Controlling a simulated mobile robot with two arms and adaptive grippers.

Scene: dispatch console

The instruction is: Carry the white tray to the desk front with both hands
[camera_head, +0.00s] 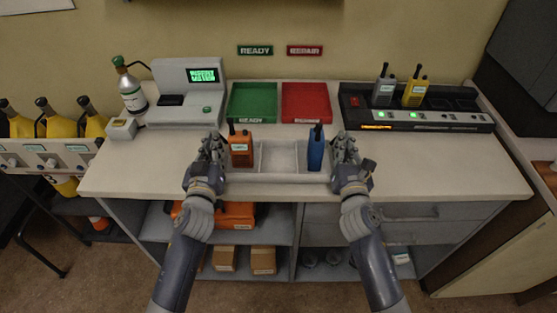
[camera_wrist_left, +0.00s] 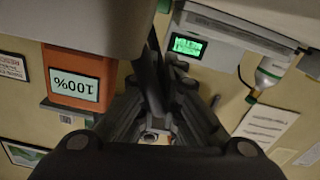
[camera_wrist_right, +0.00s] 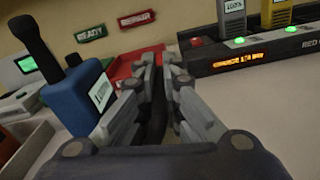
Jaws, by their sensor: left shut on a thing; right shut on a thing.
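The white tray (camera_head: 279,158) is at the front of the desk (camera_head: 430,170), in the middle of the head view. An orange radio (camera_head: 241,152) stands upright in its left part and a blue radio (camera_head: 316,150) in its right part; the middle part looks empty. My left gripper (camera_head: 213,147) is shut on the tray's left end, with the orange radio (camera_wrist_left: 78,82) close by in the left wrist view. My right gripper (camera_head: 344,147) is shut on the tray's right end, beside the blue radio (camera_wrist_right: 78,92). I cannot tell whether the tray touches the desk.
Behind the tray are a green READY bin (camera_head: 252,103) and a red REPAIR bin (camera_head: 306,103). A white tester (camera_head: 188,95) and a green-capped bottle (camera_head: 130,90) stand at left. A charger (camera_head: 420,118) with grey and yellow radios is at right. The desk's right front is clear.

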